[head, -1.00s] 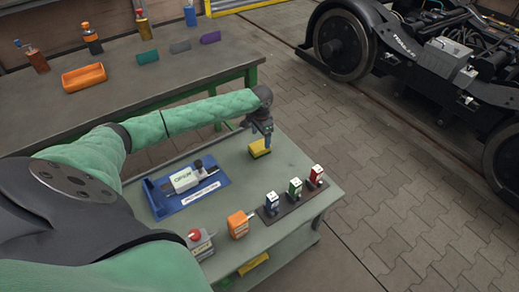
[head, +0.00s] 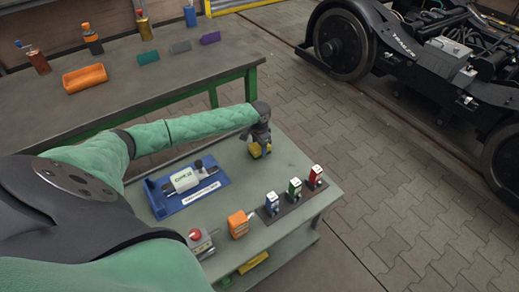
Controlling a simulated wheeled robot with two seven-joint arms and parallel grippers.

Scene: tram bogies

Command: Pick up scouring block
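The scouring block (head: 256,151), yellow with a dark upper part, is on the grey-green cart top, near its far right side. My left gripper (head: 259,146) is down at the block, pointing downward from above. Its fingers overlap the block and partly hide it. The view is too small to show whether the fingers are closed on it or still stand apart beside it. The block appears to be at the cart top's level. My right gripper is not in view.
On the cart are a blue tray (head: 160,208) with a white device, a red-knobbed box (head: 199,243), an orange container (head: 238,224) and small blue, green and red bottles on a dark mat (head: 284,214). A workbench (head: 150,85) stands behind; a bogie (head: 440,60) stands back right.

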